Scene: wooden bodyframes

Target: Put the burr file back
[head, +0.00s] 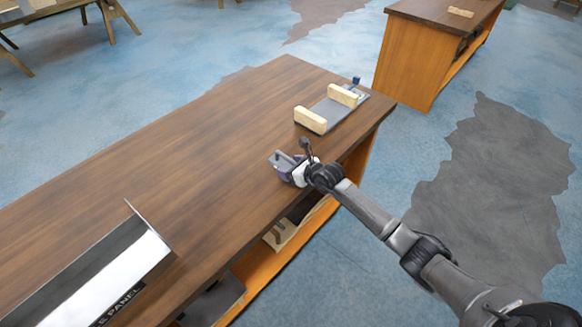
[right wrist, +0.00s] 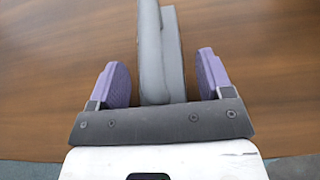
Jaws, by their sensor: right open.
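A long grey piece (right wrist: 152,45) lies on the wooden bench top (head: 200,130), with a rounded bar beside a flatter block. It may be the burr file, but I cannot tell for sure. My right gripper (head: 288,165) is low over the bench's right edge. In the right wrist view the gripper (right wrist: 162,60) is open, with its purple fingers on either side of the grey piece and a narrow gap at each side. The piece's near end is hidden at the gripper's base. My left gripper is not in view.
A metal panel box (head: 125,265) stands at the near left. The middle of the bench is clear. A second bench (head: 430,50) stands behind.

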